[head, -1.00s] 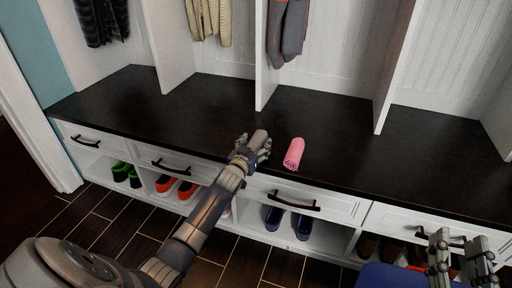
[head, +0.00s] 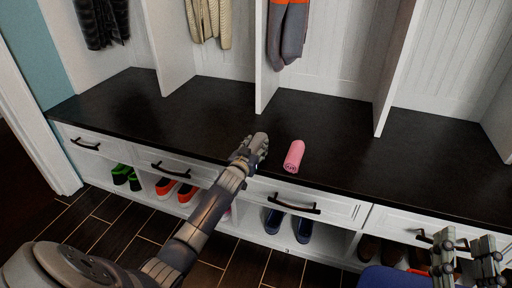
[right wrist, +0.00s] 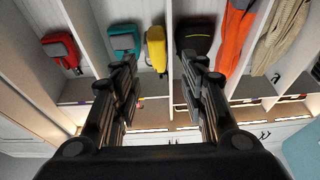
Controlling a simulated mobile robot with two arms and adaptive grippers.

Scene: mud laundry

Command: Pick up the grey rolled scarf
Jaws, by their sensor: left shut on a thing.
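The grey rolled scarf (head: 259,137) is at my left gripper (head: 256,148), over the front part of the dark bench top. My left gripper is shut on it. The fingers and hand hide most of the scarf; only a small grey end shows. I cannot tell whether it still touches the bench. My right gripper (head: 467,256) is at the lower right of the head view, in front of the bench. In the right wrist view its two fingers (right wrist: 160,88) stand wide apart with nothing between them.
A pink rolled scarf (head: 294,156) lies just right of my left gripper on the bench top (head: 340,135). White dividers (head: 396,75) rise behind. Drawers with dark handles (head: 290,203) and shoe cubbies are below. The right wrist view shows hanging bags, including a yellow one (right wrist: 156,49).

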